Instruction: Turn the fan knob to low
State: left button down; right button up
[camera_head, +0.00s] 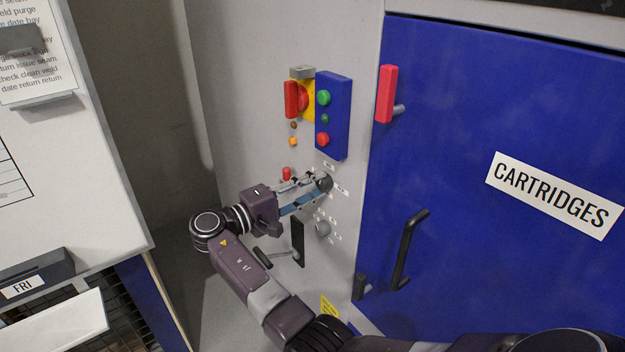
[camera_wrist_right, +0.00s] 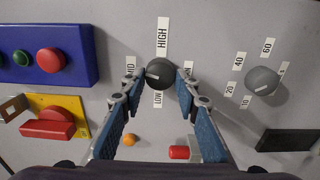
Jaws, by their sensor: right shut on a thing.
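The fan knob is a dark round knob (camera_head: 325,184) on the grey panel, below the blue button box. In the right wrist view the dark knob (camera_wrist_right: 162,72) has a white pointer line on its left side, toward the MID label (camera_wrist_right: 130,66). HIGH (camera_wrist_right: 162,37) is above it and LOW (camera_wrist_right: 158,99) below it; a label at its right is partly hidden by a finger. My right gripper (camera_head: 316,187) is shut on the knob, one fingertip on each side, as the right wrist view (camera_wrist_right: 158,84) also shows. My left gripper is in neither view.
A lighter grey knob (camera_wrist_right: 262,81) with number labels sits beside the fan knob. The blue box (camera_head: 342,115) with green and red buttons is above. A red-handled switch (camera_head: 292,99) is at its left. The blue CARTRIDGES door (camera_head: 480,130) with a black handle (camera_head: 405,255) is to the right.

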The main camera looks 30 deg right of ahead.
jog(key=n+p, duration=0.1)
jog(key=n, duration=0.1)
jog(key=n+p, duration=0.4)
jog(key=shift+d+r, duration=0.1)
jog(key=shift+r, duration=0.2)
jog(key=n+p, duration=0.4)
jog(key=n, duration=0.2)
jog(key=n+p, duration=0.3)
jog(key=n, duration=0.1)
jog(key=shift+f, duration=0.1)
jog(key=n, duration=0.2)
jog(key=shift+n, duration=0.4)
jog(key=shift+f+n+p, duration=0.1)
jog(key=shift+n+p, duration=0.2)
jog(key=shift+n, duration=0.7)
